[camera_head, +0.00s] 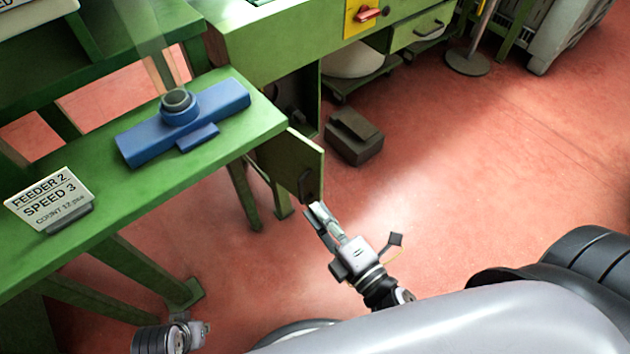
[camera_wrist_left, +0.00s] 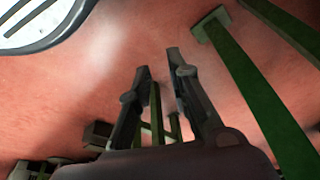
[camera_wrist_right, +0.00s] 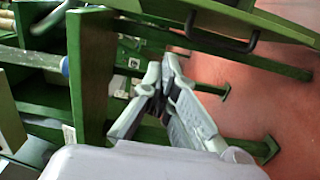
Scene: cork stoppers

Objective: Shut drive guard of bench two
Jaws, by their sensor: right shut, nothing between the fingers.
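The drive guard (camera_head: 283,160) is a green door panel at the end of the green bench, standing swung open beside a dark opening. Its dark bar handle (camera_head: 304,184) faces my right gripper (camera_head: 315,210), whose fingertips are close to the lower end of the handle. In the right wrist view the handle (camera_wrist_right: 222,40) runs across the guard's face, and the shut, empty fingers (camera_wrist_right: 164,80) sit below and left of it. Whether they touch the guard, I cannot tell. My left gripper (camera_wrist_left: 158,62) is open and empty, low over the floor near the bench legs.
A blue fixture (camera_head: 140,145) and a sign reading FEEDER 2 SPEED 3 (camera_head: 50,200) stand on the bench top. A dark box (camera_head: 353,140) sits on the floor right of the guard. Green legs stand below the bench. The red floor at right is mostly clear.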

